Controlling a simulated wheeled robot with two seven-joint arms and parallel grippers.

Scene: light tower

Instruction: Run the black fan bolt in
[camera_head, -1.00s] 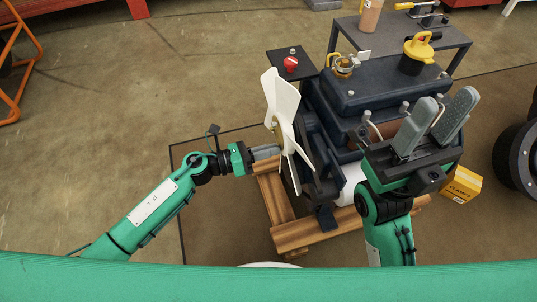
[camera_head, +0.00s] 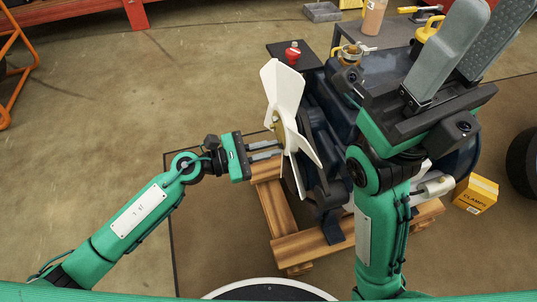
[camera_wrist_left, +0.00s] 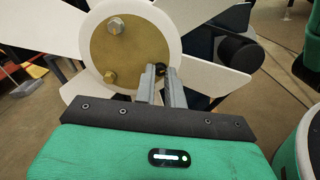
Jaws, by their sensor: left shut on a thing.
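The white fan (camera_head: 283,88) stands upright on the front of the dark engine (camera_head: 335,105). In the left wrist view its brass hub (camera_wrist_left: 135,48) carries a silver bolt (camera_wrist_left: 116,26) at the top and a brass-coloured bolt (camera_wrist_left: 110,76) at the lower left. The black fan bolt (camera_wrist_left: 160,69) shows as a small dark shape at the hub's lower right, between my left fingertips. My left gripper (camera_head: 281,150) is shut on it against the hub; the fingers partly hide it. My right gripper (camera_head: 472,45) is open and empty, held high over the engine.
The engine sits on a wooden pallet (camera_head: 312,243). A yellow box (camera_head: 476,194) lies on the floor at the right. A small dark stand with a red-capped item (camera_head: 292,54) is behind the fan. Floor left of the fan is clear.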

